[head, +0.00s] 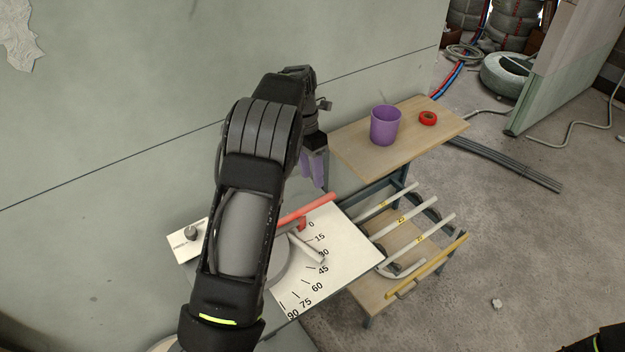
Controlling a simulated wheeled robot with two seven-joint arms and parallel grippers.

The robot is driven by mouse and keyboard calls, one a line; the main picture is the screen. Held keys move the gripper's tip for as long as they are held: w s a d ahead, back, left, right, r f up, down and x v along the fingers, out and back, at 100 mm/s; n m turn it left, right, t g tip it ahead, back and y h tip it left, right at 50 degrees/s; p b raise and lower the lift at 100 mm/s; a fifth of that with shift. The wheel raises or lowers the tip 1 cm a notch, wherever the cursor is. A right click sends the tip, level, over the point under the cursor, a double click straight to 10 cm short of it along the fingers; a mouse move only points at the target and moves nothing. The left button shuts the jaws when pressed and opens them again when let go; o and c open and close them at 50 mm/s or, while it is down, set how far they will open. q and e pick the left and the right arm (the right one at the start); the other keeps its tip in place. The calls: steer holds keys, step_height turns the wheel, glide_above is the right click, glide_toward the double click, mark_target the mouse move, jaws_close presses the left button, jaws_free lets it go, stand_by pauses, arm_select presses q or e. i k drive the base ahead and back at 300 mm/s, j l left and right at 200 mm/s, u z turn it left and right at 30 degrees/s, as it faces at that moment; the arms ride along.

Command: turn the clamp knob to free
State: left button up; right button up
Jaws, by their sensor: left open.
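A small grey knob (191,232) stands on a white plate (181,245) at the left of the bending table. The lettering on the plate is too small to read, so I cannot tell its setting. I take this to be the clamp knob. My left gripper (314,170) has purple fingers and hangs beyond the red lever, well to the right of the knob. It is open, and nothing shows between its fingers. My left arm covers much of the bender. My right gripper is out of view.
The white angle board (335,262) carries marks from 0 to 90, with a red lever (306,209) above it. A rack with conduit pieces (412,226) stands right. The wall is close behind.

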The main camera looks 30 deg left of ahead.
mark_target(190, 232)
steer(key=k+l, duration=0.8)
